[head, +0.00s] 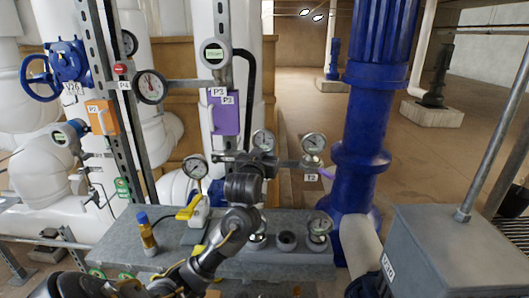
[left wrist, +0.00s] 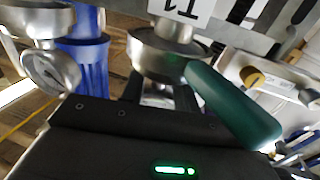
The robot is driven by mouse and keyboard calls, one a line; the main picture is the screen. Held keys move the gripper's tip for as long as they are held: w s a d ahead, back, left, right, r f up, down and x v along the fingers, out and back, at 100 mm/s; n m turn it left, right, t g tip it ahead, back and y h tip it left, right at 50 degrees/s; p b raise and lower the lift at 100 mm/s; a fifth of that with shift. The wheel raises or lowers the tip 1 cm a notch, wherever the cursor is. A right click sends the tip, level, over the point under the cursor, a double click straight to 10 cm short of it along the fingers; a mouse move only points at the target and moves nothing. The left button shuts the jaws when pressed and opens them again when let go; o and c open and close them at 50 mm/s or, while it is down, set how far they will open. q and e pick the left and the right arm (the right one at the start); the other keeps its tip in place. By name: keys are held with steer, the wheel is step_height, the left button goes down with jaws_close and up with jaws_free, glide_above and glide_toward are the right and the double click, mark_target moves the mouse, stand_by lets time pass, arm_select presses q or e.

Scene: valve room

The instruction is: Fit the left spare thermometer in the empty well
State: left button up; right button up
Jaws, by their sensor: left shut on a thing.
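My left gripper (head: 262,166) is shut on a thermometer with a round dial (head: 263,140), at the horizontal pipe. In the left wrist view the metal thermometer head (left wrist: 160,55) is beyond the dark gripper body. A T1 label (left wrist: 185,8) shows just above it. The gripper hides the well below the held thermometer, so I cannot tell whether the stem is in it. Another dial thermometer (head: 312,143) stands to the right, above the T2 label (head: 311,178). On the bench are an empty round holder (head: 287,240) and a spare thermometer (head: 319,226). My right gripper is not in view.
A thick blue column (head: 365,150) stands right of the pipe. A grey box (head: 450,245) is at front right. A purple P3 unit (head: 225,115) and pressure gauge (head: 150,86) are behind left.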

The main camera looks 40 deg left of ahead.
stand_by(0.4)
arm_select(q)
steer(key=o, duration=0.9)
steer(key=shift+o, duration=0.2)
steer(key=p+v, duration=0.3)
steer(key=v, duration=0.8)
steer(key=shift+w+d, duration=0.1)
